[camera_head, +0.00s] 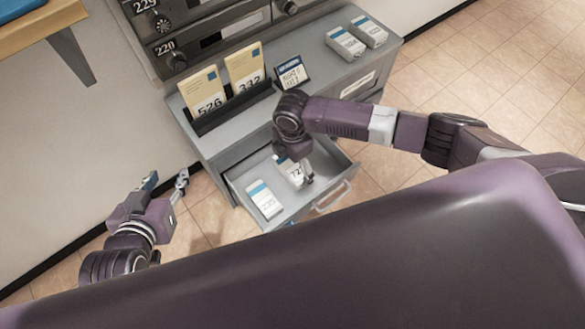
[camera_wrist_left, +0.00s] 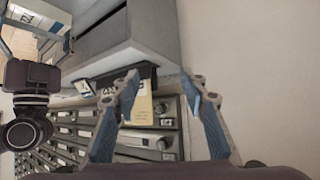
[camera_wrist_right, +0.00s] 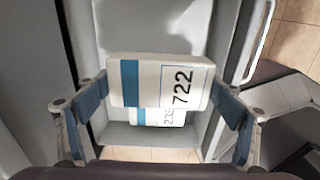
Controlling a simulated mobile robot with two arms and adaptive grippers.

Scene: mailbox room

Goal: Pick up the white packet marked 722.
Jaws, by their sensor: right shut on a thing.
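The white packet marked 722 (camera_wrist_right: 160,83) has a blue band and lies between the two fingers of my right gripper (camera_wrist_right: 160,103), which is shut on it. In the head view the packet (camera_head: 290,169) shows beneath my right gripper (camera_head: 302,178), over the open drawer (camera_head: 238,188). I cannot tell how far it is above the drawer floor. My left gripper (camera_head: 168,184) is open and empty, left of the cabinet. Its spread fingers show in the left wrist view (camera_wrist_left: 163,82).
Another white packet (camera_head: 263,200) with a blue band lies in the drawer. Numbered mailboxes (camera_head: 200,38) rise behind.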

